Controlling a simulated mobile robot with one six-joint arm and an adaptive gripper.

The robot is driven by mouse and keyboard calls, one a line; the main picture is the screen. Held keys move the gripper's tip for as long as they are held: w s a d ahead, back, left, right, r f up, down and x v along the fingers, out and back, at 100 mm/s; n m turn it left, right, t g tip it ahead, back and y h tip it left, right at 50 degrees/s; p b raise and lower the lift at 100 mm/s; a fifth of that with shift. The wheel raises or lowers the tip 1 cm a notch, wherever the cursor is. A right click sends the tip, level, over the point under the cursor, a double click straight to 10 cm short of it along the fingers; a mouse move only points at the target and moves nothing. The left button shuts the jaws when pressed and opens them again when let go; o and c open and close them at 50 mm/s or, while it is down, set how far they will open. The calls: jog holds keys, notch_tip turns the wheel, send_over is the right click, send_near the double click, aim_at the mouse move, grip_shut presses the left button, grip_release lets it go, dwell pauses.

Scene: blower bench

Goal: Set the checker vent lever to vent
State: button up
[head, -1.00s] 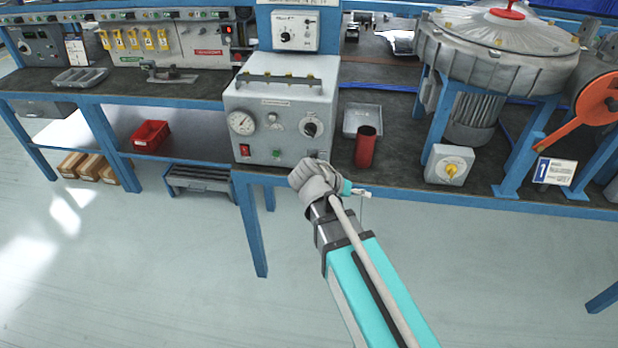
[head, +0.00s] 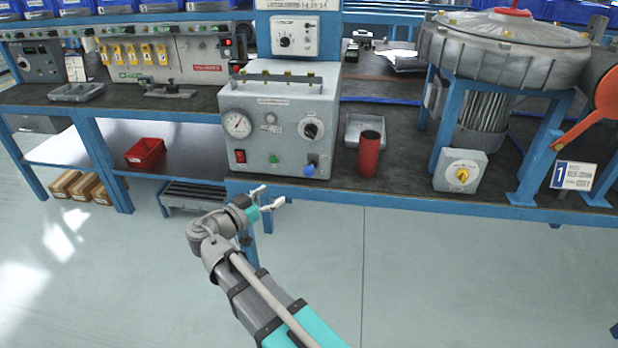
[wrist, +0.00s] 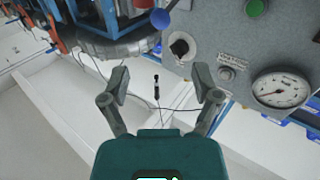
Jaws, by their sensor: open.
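The grey checker box (head: 280,120) stands at the bench front edge, with a round gauge (head: 237,125), a dark selector knob (head: 311,128), a red switch and a green button. A blue ball-ended lever (head: 309,170) sticks out low on its right front; the ball also shows at the top of the wrist view (wrist: 160,18). I cannot read the lever's setting. My gripper (head: 270,197) is open and empty, in front of and below the box, left of the blue ball and apart from it. In the wrist view my gripper (wrist: 160,82) has its fingers spread with nothing between them.
A red cylinder (head: 369,154) stands right of the box, before a grey tray. A yellow-knobbed switch box (head: 460,170) and a large blower (head: 500,50) are further right. A red bin (head: 145,153) sits on the lower shelf at left. The floor before the bench is clear.

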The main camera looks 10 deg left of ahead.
aim_at(305, 174)
dwell(0.4)
jog(key=shift+x, duration=6.9)
grip_shut()
